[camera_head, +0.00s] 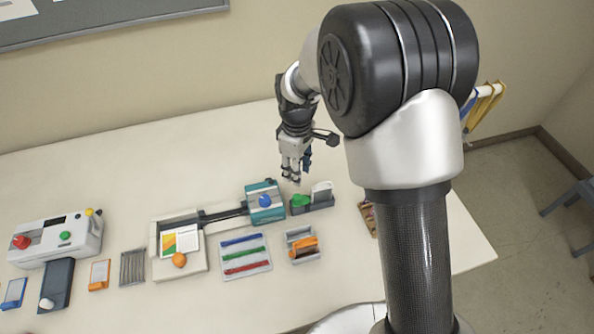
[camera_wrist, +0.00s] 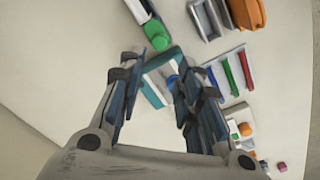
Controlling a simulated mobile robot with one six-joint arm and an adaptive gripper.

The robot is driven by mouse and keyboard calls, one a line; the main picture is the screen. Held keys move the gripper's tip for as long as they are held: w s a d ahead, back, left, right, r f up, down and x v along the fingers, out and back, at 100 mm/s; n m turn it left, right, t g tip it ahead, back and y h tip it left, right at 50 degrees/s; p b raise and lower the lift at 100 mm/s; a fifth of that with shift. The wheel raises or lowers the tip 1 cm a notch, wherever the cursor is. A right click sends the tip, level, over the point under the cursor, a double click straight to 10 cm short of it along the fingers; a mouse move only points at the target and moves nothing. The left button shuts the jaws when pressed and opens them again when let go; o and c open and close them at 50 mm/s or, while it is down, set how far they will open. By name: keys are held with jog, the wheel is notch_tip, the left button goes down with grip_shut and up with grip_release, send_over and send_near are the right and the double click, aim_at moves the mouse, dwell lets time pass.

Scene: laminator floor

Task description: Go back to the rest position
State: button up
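My gripper (camera_head: 292,178) hangs above the back right part of the white table (camera_head: 150,130), fingers pointing down. In the wrist view my gripper (camera_wrist: 160,75) has its two fingers spread apart with nothing held between them. A teal and white device with a blue knob (camera_head: 265,201) lies below and a little left of it in the head view. This device also shows between and beyond the fingers in the wrist view (camera_wrist: 153,92). A holder with a green piece (camera_head: 300,201) stands just below the gripper in the head view.
A tray of coloured bars (camera_head: 246,256), a holder with an orange item (camera_head: 302,245), a plate with a printed card (camera_head: 180,243) and a white machine with red and green buttons (camera_head: 57,240) stand along the table. The table's back is clear. Yellow strips (camera_head: 486,102) hang at right.

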dwell(0.3)
jog(key=s+d+r+m+t+b, duration=0.1)
jog(key=s+d+r+m, duration=0.3)
jog(key=r, duration=0.3)
jog(key=s+d+r+m+t+b, duration=0.1)
jog(key=s+d+r+m, duration=0.1)
jog(key=s+d+r, duration=0.4)
jog(key=s+d+r+m+t+b, duration=0.1)
jog(key=s+d+m, duration=0.1)
jog(key=s, duration=0.6)
jog(key=s+d+r+m+t+b, duration=0.1)
jog(key=s+d+r+m, duration=0.1)
jog(key=s+m, duration=0.2)
jog(key=s, duration=0.3)
jog(key=shift+s+d+r+t, duration=0.15)
jog(key=shift+s+r+t, duration=0.15)
jog(key=shift+s, duration=0.05)
jog(key=shift+c, duration=0.4)
